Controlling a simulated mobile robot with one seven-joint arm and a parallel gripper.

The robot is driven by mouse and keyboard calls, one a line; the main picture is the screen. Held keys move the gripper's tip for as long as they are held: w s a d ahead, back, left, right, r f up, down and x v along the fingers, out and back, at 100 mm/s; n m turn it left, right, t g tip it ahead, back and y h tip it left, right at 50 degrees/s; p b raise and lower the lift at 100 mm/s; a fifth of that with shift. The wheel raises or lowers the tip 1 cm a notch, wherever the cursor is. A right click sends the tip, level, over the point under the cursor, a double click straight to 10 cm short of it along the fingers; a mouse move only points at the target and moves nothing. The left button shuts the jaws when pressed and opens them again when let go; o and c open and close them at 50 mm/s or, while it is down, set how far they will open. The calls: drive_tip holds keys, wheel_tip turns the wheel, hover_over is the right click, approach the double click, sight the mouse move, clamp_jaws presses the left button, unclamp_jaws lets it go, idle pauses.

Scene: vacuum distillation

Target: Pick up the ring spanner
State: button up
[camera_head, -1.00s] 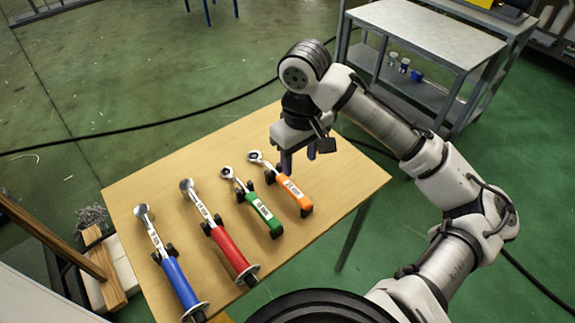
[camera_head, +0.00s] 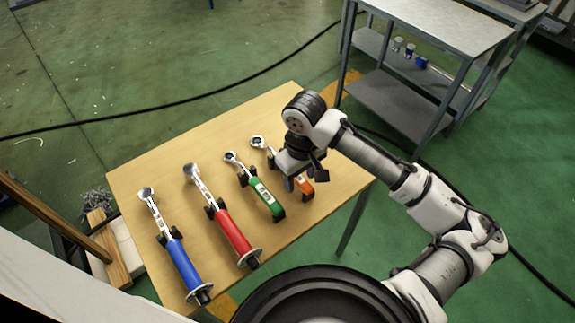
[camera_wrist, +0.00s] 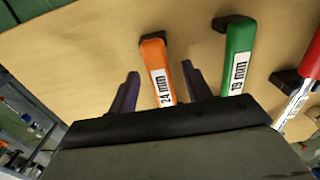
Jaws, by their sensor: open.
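Four hand tools lie side by side on black rests on the table. The orange-handled spanner (camera_head: 305,187), with a ring-shaped head, is furthest right; its label reads 24 mm in the wrist view (camera_wrist: 157,60). The green-handled spanner (camera_head: 265,196), labelled 19 mm in the wrist view (camera_wrist: 238,45), lies to its left. Which of them the task means, I cannot tell. My gripper (camera_head: 299,184) is open above the orange one and hides part of it. In the wrist view, the orange handle shows between my two fingers (camera_wrist: 160,70); I see no grip on it.
The red-handled tool (camera_head: 233,234) and the blue-handled tool (camera_head: 183,265) lie further left on the wooden table (camera_head: 140,178). The table's far left part is clear. A grey metal trolley (camera_head: 395,100) stands behind on the right. A black cable (camera_head: 150,112) crosses the floor.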

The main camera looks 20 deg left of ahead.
drive_tip(key=shift+f, duration=0.7)
clamp_jaws()
idle(0.9)
